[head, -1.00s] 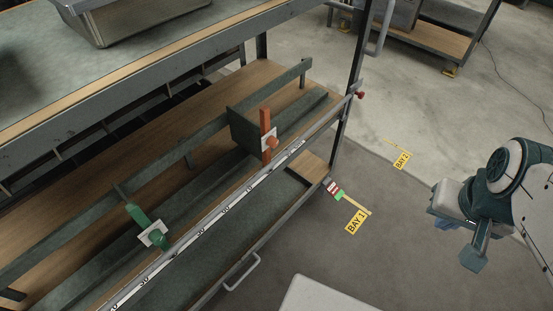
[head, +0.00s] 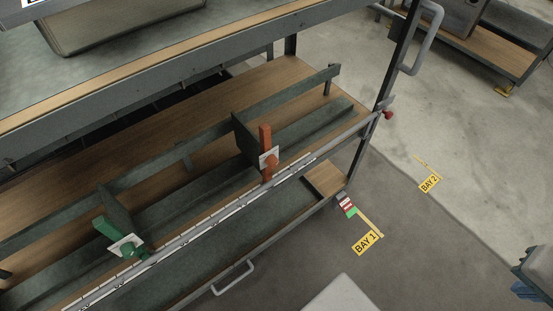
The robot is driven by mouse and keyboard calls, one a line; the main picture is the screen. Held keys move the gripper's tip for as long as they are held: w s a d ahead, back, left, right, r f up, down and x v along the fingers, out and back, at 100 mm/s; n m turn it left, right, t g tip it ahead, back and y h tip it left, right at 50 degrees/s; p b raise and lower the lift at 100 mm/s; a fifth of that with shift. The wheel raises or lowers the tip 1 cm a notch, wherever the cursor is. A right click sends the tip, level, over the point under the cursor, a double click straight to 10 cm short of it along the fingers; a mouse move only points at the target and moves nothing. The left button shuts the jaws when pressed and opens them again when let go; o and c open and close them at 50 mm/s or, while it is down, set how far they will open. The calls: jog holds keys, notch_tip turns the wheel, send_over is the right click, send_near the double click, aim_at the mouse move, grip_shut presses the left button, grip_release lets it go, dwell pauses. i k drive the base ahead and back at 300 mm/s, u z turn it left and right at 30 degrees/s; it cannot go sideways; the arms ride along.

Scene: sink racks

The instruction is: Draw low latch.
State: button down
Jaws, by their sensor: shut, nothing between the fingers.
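Two latch-like pieces stand along the rail on the lower shelf. A green one (head: 106,230), tilted, with a white plate and green knob, is at the lower left. An orange-red one (head: 265,136), upright, with a white plate and orange knob, is nearer the middle. I cannot tell by a label which is the low latch. A marked scale strip (head: 199,232) runs along the front below both. Only a piece of my arm shows at the lower right edge, well apart from both latches; my gripper's fingertips are out of view.
A rod with a red end knob (head: 388,115) reaches the rack's right post. A grey handle (head: 233,278) sticks out at the lower front. Yellow BAY 1 (head: 366,243) and BAY 2 (head: 429,183) labels lie on open floor. A pale surface (head: 342,295) is at bottom centre.

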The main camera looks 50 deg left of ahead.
aim_at(389, 115)
jog(key=i, duration=0.55)
jog(key=u, duration=3.5)
jog(key=i, duration=0.5)
jog(key=z, duration=0.25)
jog(key=k, duration=0.5)
jog(key=z, duration=3.25)
